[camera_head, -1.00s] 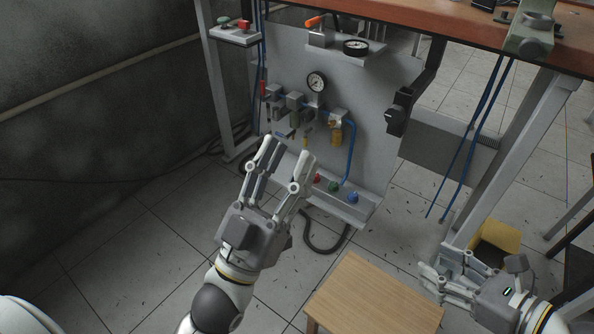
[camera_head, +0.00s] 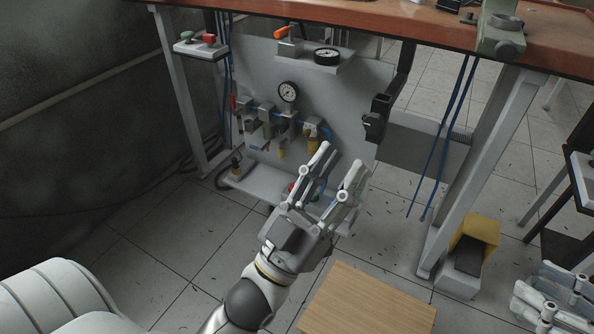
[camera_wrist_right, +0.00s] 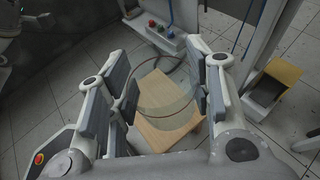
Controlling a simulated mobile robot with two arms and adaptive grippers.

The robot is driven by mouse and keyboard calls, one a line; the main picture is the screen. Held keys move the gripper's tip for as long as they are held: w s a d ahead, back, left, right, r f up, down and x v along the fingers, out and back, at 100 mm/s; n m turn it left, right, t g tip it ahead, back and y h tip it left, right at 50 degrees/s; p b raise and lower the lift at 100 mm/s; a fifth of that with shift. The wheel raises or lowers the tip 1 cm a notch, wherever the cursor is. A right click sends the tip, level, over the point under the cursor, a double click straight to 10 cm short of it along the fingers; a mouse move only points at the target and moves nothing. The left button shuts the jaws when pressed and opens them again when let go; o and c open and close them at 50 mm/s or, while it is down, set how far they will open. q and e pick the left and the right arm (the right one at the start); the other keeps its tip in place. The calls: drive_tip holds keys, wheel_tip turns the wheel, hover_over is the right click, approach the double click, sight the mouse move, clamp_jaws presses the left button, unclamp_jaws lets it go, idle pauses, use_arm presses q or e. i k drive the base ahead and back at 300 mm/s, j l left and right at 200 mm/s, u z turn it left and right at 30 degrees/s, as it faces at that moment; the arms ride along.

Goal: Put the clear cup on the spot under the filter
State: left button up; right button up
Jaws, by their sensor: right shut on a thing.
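A clear cup (camera_wrist_right: 166,104) sits between the fingers of my right gripper (camera_wrist_right: 163,84) in the right wrist view; the gripper is shut on it. The wooden stool top shows through the cup. In the head view my right gripper (camera_head: 545,298) is at the lower right edge, partly cut off, and the cup cannot be made out there. Filter units (camera_head: 312,142) hang on the grey panel, above a low shelf (camera_head: 262,189). The spot itself cannot be made out. My left gripper (camera_head: 340,160) is open and empty in front of the panel, hiding part of the shelf.
A wooden stool (camera_head: 368,302) stands in front of the panel. A yellow and grey pedal box (camera_head: 472,250) is beside the bench leg (camera_head: 487,170). Blue hoses hang from the bench top (camera_head: 400,28).

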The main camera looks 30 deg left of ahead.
sight(270, 174)
drive_tip(key=j+z, duration=0.2)
drive_tip(key=j, duration=0.5)
drive_tip(key=j+z, duration=0.25)
drive_tip(key=j, duration=0.5)
drive_tip(key=k+j+z, duration=0.2)
drive_tip(key=j, duration=0.5)
drive_tip(key=i, duration=0.1)
